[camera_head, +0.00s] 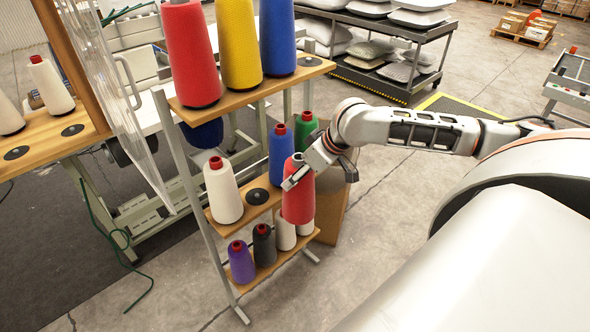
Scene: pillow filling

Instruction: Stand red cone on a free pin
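A red cone (298,204) is upright in my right gripper (304,178), which is shut around its upper part. The cone is at the front right of the wooden rack, beside the middle shelf (233,230). It hides part of that shelf's right end and some of the cones below; whether its base touches anything cannot be told. A free pin with a black disc (257,196) shows on the middle shelf, between a white cone (222,190) and a blue cone (281,158). Another red cone (191,55) stands on the top shelf. My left gripper is not in view.
The top shelf also carries a yellow cone (239,45) and a blue cone (277,38). A green cone (305,130) is behind the middle blue one. The bottom shelf holds purple (241,262), black (264,245) and white cones. A clear panel (118,95) stands left.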

